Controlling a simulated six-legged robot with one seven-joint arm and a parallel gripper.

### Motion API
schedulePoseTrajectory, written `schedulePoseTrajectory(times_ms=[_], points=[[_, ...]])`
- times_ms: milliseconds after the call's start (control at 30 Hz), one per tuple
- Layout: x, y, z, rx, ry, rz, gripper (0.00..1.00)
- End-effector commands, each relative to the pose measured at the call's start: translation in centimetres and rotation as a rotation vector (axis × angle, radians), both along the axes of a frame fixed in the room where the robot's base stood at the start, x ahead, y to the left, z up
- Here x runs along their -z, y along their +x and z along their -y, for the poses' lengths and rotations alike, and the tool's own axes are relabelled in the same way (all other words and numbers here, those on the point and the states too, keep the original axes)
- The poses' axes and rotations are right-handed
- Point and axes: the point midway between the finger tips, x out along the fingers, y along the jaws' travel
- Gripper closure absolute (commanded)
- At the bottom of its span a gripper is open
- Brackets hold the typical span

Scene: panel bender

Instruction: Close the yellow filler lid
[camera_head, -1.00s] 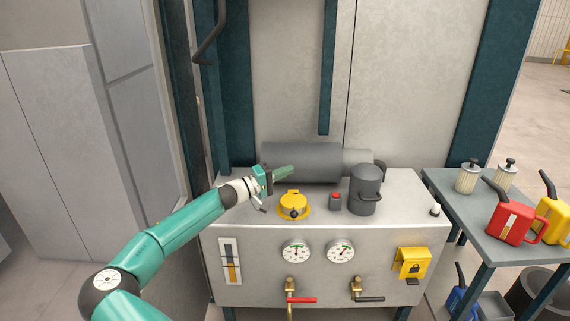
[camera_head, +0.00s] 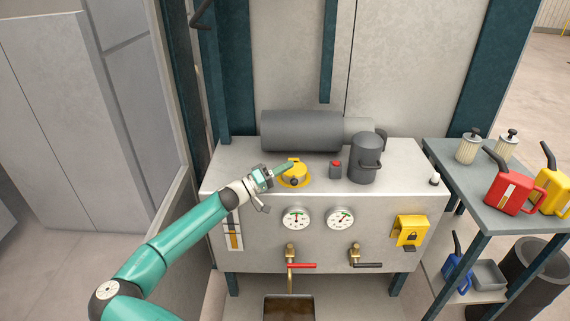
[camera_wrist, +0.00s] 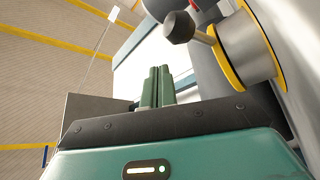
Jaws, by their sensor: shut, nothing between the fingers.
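The yellow filler lid (camera_head: 295,174) sits on the top of the grey cabinet, with a dark knob on its front side. In the head view it looks down on its yellow base. My gripper (camera_head: 290,165) is shut and empty, its green fingers at the left and upper edge of the lid; I cannot tell whether they touch it. In the wrist view my shut fingers (camera_wrist: 158,88) point away from me. The filler (camera_wrist: 246,48), with a yellow rim and a dark knob, is to their upper right there, apart from them in the picture.
A dark grey cylinder (camera_head: 300,131) lies behind the lid. Gauges (camera_head: 296,218) and valves are on the cabinet front. A side table with red (camera_head: 512,192) and yellow cans is at right.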

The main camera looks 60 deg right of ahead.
Motion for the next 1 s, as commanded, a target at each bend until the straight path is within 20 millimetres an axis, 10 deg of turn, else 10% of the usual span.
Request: schedulePoseTrajectory(times_ms=[533,800,1000], points=[[-0.3,0.1,0.0,-0.001,0.000,0.001,1.00],[-3.7,1.6,0.2,0.001,-0.001,0.003,1.00],[-1.6,4.5,-2.4,-0.003,0.001,0.000,1.00]])
